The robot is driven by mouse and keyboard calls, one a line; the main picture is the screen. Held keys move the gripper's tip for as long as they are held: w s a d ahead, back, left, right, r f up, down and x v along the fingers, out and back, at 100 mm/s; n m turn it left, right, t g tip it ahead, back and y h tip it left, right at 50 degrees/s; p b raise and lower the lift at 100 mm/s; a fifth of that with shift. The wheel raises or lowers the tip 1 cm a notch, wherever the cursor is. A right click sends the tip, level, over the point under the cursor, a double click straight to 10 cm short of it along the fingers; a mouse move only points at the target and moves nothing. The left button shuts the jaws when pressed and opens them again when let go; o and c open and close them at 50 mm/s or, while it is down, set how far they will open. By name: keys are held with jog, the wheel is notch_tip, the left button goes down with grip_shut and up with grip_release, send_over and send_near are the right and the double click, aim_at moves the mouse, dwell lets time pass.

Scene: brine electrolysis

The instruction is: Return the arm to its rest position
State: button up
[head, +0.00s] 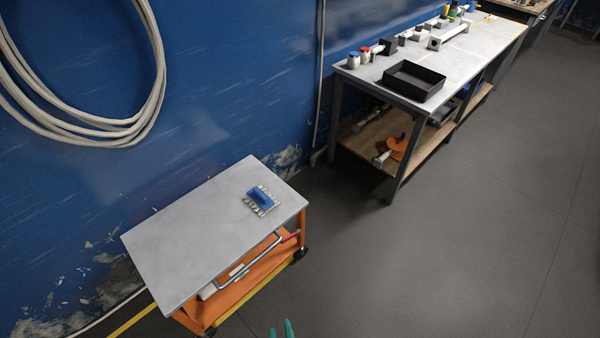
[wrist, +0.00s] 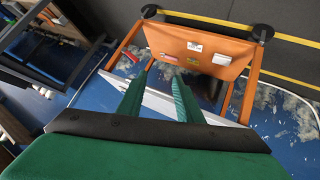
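My gripper (wrist: 158,88) shows in the wrist view with its two green fingers apart and nothing between them. In the head view only the green tips of my gripper (head: 287,329) show at the bottom edge, in front of the cart. The rest of my arm is out of the head view. The orange cart (head: 250,290) with a grey top stands against the blue wall; its orange panel also shows beyond the fingers in the wrist view (wrist: 195,45). A blue item with several small metal pieces (head: 262,198) lies on the cart top.
A long workbench (head: 450,60) stands at the upper right, with a black tray (head: 413,82), jars and devices on it. A hose coil (head: 150,90) hangs on the blue wall. The grey floor (head: 450,260) at right is clear.

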jog(key=s+d+r+m+t, duration=0.2)
jog(key=s+r, duration=0.2)
jog(key=r, duration=0.4)
jog(key=s+d+r+m+t+h, duration=0.1)
jog(key=s+r, duration=0.3)
jog(key=r, duration=0.4)
jog(key=s+d+r+m+t, duration=0.2)
jog(key=s+d+r+m, duration=0.1)
jog(key=r, duration=0.6)
jog(key=shift+s+m+t+h, duration=0.35)
jog(key=shift+s+m, duration=0.25)
jog(key=shift+s, duration=0.4)
